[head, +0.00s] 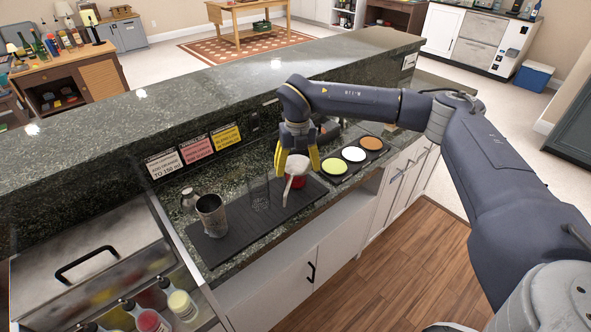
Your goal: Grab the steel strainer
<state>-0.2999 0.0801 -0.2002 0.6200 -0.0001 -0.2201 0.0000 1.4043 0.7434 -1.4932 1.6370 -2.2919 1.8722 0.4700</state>
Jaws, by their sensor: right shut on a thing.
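The steel strainer (297,166) shows as a pale round head with a thin handle hanging down toward the front. It is between the yellow fingers of my right gripper (296,168), which is shut on it above the dark bar mat. The fingers hide part of the strainer. I cannot tell how far it is from the mat. My left gripper is not in view.
A dark bar mat (235,238) holds a metal shaker tin (211,214) and a clear glass (259,193). A small red object (298,182) is just behind the strainer. A tray with three coloured round wells (353,154) lies right. A raised granite ledge (200,90) runs behind.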

